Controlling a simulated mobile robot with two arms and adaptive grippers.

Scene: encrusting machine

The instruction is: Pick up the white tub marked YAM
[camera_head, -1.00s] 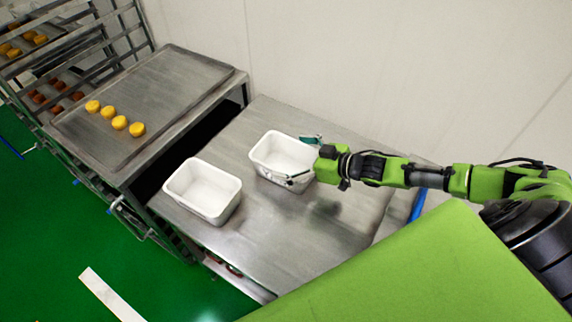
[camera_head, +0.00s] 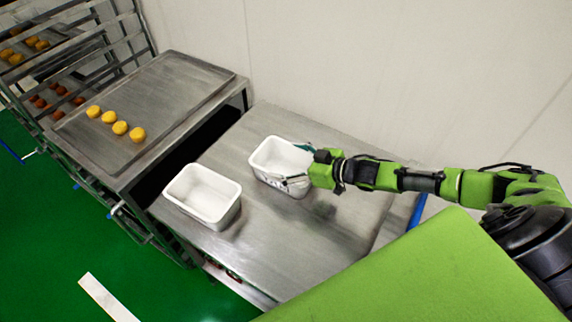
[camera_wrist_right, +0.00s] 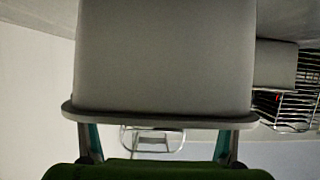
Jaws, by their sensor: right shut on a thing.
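Two white open tubs stand out in the head view. The right-hand tub (camera_head: 280,181) is between the fingers of my right gripper (camera_head: 299,164), which is shut on it from its right side. Small dark marks show on this tub's front, too small to read, so I cannot confirm YAM. In the right wrist view the held tub (camera_wrist_right: 165,55) fills the middle, with its rim (camera_wrist_right: 160,115) between the two fingers. I cannot tell whether it is clear of the table. The other tub (camera_head: 203,194) sits to the left, empty and apart. My left gripper is not in view.
The steel table (camera_head: 290,235) has free room in front of the tubs. A higher steel tray (camera_head: 175,95) with several yellow pieces (camera_head: 121,128) is at the left, beside a rack (camera_head: 70,60). A pale wall (camera_head: 400,70) stands behind.

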